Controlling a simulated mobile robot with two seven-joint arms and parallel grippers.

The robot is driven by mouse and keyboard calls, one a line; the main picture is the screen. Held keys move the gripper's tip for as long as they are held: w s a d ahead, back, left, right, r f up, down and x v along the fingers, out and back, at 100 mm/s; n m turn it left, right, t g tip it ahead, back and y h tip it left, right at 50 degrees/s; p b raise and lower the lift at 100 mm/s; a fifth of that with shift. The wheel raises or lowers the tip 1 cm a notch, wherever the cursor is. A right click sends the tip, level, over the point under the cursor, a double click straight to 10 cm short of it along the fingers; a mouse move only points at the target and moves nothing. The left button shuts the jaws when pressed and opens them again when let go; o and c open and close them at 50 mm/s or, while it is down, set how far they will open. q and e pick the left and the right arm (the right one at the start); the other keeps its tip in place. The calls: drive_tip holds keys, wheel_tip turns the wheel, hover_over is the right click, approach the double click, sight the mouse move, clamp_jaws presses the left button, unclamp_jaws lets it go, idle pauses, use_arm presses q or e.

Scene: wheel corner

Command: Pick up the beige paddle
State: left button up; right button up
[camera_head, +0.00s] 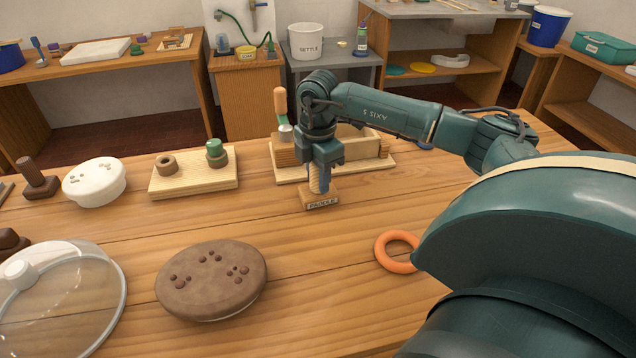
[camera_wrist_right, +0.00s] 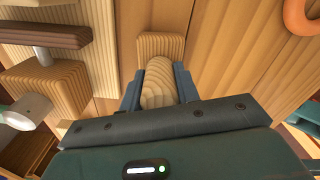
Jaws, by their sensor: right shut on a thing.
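The beige paddle is a pale wooden piece with a handle and a wider block marked PADDLE (camera_head: 322,204), in the middle of the table in the head view. In the right wrist view its rounded handle (camera_wrist_right: 158,84) points toward the camera, with the wider block (camera_wrist_right: 160,46) beyond it. My right gripper (camera_head: 319,180) comes down from above and is shut on the handle. In the wrist view the right gripper's fingers (camera_wrist_right: 158,88) sit on both sides of the handle. I cannot tell whether the paddle touches the table. My left gripper is not in view.
A wooden tray (camera_head: 292,174) with blocks and a wood-handled tool (camera_head: 281,108) stands close behind the paddle. An orange ring (camera_head: 380,254) lies to the right. A brown clay disc (camera_head: 212,295) and a clear dome (camera_head: 75,300) are front left. Bare table lies before the paddle.

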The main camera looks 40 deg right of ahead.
clamp_jaws()
drive_tip(key=shift+r, duration=0.1)
wheel_tip(320, 180, up, 10)
drive_tip(key=shift+f, duration=0.1)
